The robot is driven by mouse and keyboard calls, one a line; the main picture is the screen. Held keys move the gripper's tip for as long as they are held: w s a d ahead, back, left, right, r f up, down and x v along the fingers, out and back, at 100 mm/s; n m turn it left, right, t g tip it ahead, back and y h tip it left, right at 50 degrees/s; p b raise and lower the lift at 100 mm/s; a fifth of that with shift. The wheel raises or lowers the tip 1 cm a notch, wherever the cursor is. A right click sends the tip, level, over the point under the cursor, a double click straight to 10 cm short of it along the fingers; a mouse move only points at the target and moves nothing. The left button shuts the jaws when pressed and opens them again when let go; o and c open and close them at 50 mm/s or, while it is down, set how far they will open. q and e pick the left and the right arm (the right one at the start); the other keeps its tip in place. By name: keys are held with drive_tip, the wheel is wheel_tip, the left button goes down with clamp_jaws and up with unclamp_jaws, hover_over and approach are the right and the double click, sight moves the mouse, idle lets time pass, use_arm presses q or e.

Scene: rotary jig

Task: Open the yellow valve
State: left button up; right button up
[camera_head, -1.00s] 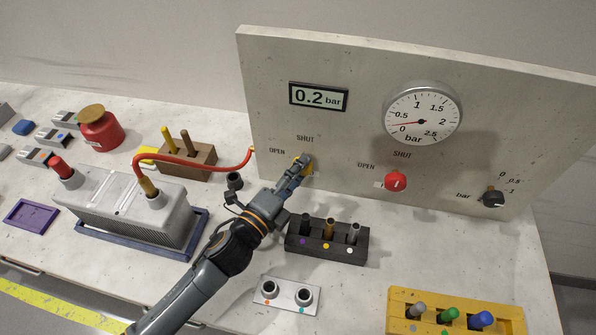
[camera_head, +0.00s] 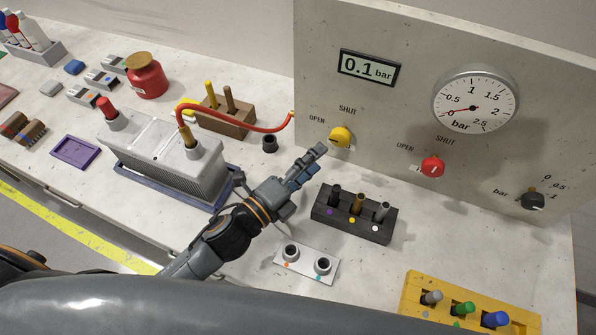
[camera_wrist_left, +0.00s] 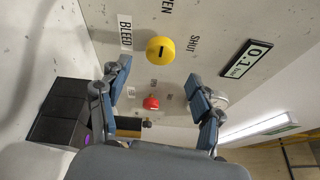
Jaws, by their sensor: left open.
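The yellow valve (camera_head: 341,137) is a round knob on the grey upright panel (camera_head: 400,35), with OPEN printed to its left and SHUT above it. It has a dark mark on its face, whose exact direction I cannot tell. It also shows in the left wrist view (camera_wrist_left: 160,50), ahead of the fingers. My left gripper (camera_head: 310,160) is just left of and below the valve, apart from it. In the left wrist view its two fingers (camera_wrist_left: 158,72) are spread wide with nothing between them. My right gripper is not in view.
A red knob (camera_head: 432,166), a dial gauge (camera_head: 475,99), a display reading 0.1 bar (camera_head: 369,68) and a black knob (camera_head: 533,201) are on the panel. A black peg block (camera_head: 352,216) stands below. A red hose (camera_head: 245,129) runs to the panel at left.

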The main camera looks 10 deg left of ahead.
use_arm(q)
drive_tip(key=v, duration=0.4)
drive_tip(key=shift+s+a, duration=0.25)
drive_tip(key=shift+s, duration=0.1)
drive_tip(key=shift+r, duration=0.1)
